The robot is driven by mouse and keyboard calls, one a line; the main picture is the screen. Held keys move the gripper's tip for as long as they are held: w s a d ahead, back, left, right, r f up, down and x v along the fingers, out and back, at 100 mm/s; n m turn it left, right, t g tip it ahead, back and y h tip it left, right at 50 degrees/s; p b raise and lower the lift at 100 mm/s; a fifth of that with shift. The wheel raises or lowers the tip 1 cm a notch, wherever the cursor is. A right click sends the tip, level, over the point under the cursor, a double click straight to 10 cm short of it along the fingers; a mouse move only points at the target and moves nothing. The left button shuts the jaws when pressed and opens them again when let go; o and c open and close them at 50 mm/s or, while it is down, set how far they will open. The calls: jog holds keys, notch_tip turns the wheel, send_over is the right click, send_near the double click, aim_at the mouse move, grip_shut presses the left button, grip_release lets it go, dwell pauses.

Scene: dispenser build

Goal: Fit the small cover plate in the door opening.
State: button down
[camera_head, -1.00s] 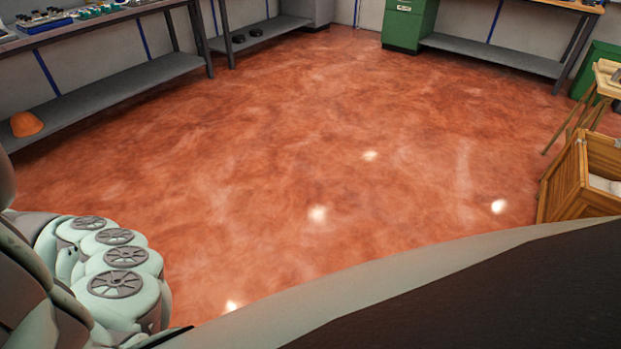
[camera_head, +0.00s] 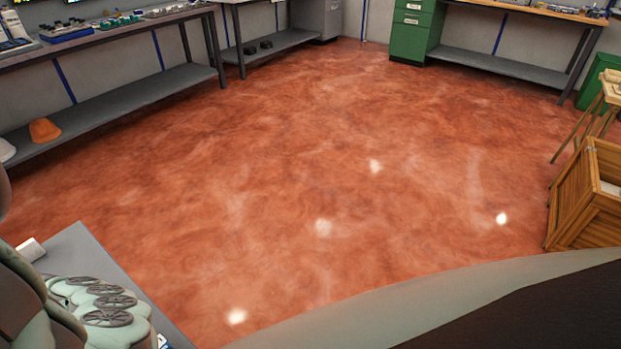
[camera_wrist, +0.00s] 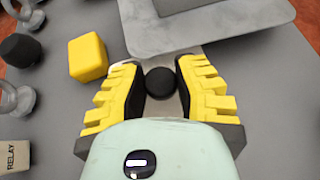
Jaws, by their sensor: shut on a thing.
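In the wrist view, my gripper (camera_wrist: 160,85) has its two yellow-and-black fingers on either side of a black round knob (camera_wrist: 160,81) and is shut on it. A narrow pale surface shows around the knob, but my gripper hides most of it, so I cannot tell whether it is the small cover plate. Just beyond the fingertips is a light grey metal plate (camera_wrist: 220,32) with a darker grey part on it. The door opening cannot be made out. My gripper is outside the head view.
On the grey bench (camera_wrist: 270,120) are a yellow block (camera_wrist: 88,57), a black knob-like piece (camera_wrist: 20,50), metal ring-like parts (camera_wrist: 17,97) and a box marked RELAY (camera_wrist: 14,157). A grey tabletop (camera_head: 100,260) shows at lower left in the head view. A wooden crate (camera_head: 580,205) stands right; the red floor between is clear.

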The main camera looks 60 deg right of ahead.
jog(key=shift+s+f, duration=0.1)
jog(key=shift+f, duration=0.05)
jog(key=c, duration=0.8)
grip_release()
jog(key=shift+d+r, duration=0.1)
jog(key=shift+r, duration=0.2)
jog(key=shift+d, duration=0.35)
jog(key=b+v, duration=0.2)
jog(key=v, duration=0.9)
jog(key=shift+d, duration=0.15)
